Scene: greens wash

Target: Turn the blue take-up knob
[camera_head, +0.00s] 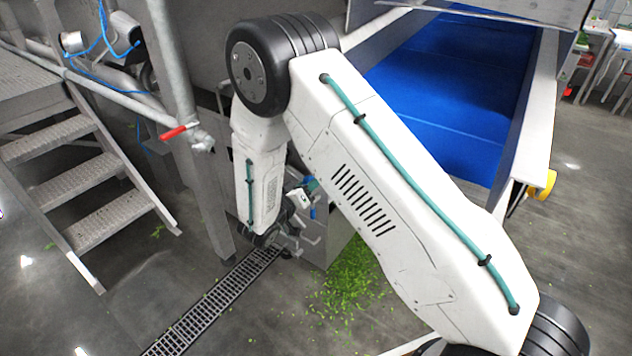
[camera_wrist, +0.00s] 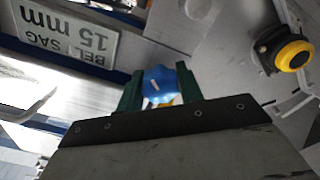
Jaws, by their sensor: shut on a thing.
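The blue take-up knob (camera_wrist: 158,82) shows in the wrist view between the two dark green fingers of my gripper (camera_wrist: 157,92). It has a lobed rim and a pale mark on its face. My gripper is shut on it, one finger on each side. A bit of yellow shows just below the knob. In the head view my arm hides most of this spot. Only a small blue piece of the knob (camera_head: 312,212) and part of my gripper (camera_head: 308,190) show there, beside the conveyor frame.
A yellow round button (camera_wrist: 292,56) on a dark base sits to the right in the wrist view. A "BELT SAG 15 mm" sign (camera_wrist: 65,32) is at upper left. The head view shows a blue conveyor belt (camera_head: 440,100), metal steps (camera_head: 75,150), a red-handled valve (camera_head: 173,132), a floor drain (camera_head: 215,305) and scattered greens (camera_head: 350,285).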

